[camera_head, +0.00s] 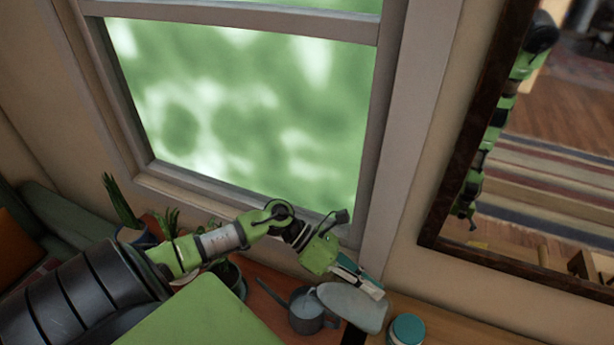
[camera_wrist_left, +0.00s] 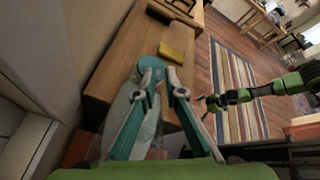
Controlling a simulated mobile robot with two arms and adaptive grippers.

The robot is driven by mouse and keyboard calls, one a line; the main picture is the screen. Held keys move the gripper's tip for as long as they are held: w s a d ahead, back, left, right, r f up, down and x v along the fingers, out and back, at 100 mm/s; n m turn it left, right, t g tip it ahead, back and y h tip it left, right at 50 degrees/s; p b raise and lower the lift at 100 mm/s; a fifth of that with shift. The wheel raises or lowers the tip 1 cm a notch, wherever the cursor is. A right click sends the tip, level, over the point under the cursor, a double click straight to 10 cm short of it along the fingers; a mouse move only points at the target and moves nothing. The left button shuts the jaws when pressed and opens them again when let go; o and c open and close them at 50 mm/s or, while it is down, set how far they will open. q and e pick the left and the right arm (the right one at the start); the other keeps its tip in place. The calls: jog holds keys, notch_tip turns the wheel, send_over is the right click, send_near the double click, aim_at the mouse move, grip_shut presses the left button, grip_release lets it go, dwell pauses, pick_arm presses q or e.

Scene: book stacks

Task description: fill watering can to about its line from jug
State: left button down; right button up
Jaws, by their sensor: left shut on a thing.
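In the head view the grey watering can (camera_head: 307,309) stands on the wooden surface, its thin spout pointing up and left. The pale grey jug (camera_head: 352,305) is tilted just right of it and overlaps its rim in the picture. My left gripper (camera_head: 367,284) is shut on the jug's upper side. In the left wrist view the jug (camera_wrist_left: 122,108) shows as a translucent shape beside and behind the teal fingers (camera_wrist_left: 164,80). The can's fill line and the water level cannot be made out. My right gripper (camera_wrist_left: 212,104) is small and dark in the wrist view.
A teal-lidded jar (camera_head: 406,329) stands right of the jug. Potted plants (camera_head: 130,230) stand at the left below the window. A framed mirror (camera_head: 480,135) hangs at the right and reflects my arm. A yellow block (camera_wrist_left: 176,52) lies on the wooden top in the wrist view.

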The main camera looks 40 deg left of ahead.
pick_arm(q)
jog(key=shift+w+a, duration=0.1)
jog(key=shift+b, duration=0.3)
jog(key=shift+a+f+h+b, duration=0.15)
jog(key=shift+h+b, duration=0.15)
jog(key=shift+b, duration=0.05)
dwell(0.7)
